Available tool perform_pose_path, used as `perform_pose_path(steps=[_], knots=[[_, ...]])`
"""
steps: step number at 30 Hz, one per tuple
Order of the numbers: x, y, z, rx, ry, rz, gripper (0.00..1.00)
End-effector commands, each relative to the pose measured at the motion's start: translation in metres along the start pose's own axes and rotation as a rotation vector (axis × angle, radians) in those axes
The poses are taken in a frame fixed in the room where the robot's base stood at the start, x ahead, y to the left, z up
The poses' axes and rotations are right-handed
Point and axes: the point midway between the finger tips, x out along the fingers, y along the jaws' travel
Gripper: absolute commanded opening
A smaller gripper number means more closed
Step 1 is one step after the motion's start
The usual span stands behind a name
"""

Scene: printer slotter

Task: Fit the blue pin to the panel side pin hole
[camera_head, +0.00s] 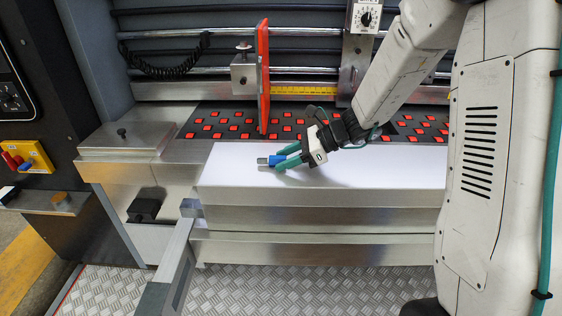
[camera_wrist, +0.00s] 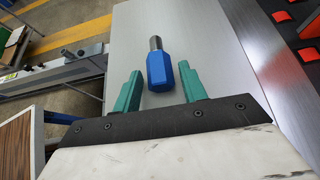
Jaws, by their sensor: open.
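The blue pin (camera_head: 277,160) lies on the white top of the metal ledge. In the wrist view the blue pin (camera_wrist: 160,72) has a blue faceted body and a grey metal tip that points away from my gripper. My gripper (camera_head: 285,158) has green fingers and is open just above the ledge. In the wrist view my gripper (camera_wrist: 157,80) has one finger on each side of the pin's rear end, with gaps between fingers and pin. The panel side pin hole cannot be made out for certain in either view.
The white ledge (camera_head: 380,170) is otherwise clear. Behind it is a dark bed with red squares (camera_head: 230,121) and an upright red plate (camera_head: 263,75). A metal bar (camera_head: 172,270) juts out in front.

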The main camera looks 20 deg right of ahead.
Motion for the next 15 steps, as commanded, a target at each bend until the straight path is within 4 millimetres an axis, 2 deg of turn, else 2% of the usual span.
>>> perform_pose_path(steps=[1, 2, 5, 6, 15], knots=[[-0.0002, 0.0000, 0.0001, 0.000, 0.000, 0.000, 0.42], [-0.0002, 0.0000, 0.0000, 0.000, 0.000, 0.000, 0.37], [-0.0003, 0.0000, 0.0001, 0.000, 0.000, 0.000, 0.09], [-0.0003, 0.0000, 0.0001, 0.000, 0.000, 0.000, 0.05], [-0.0011, -0.0001, 0.0015, -0.001, 0.000, 0.000, 0.04]])
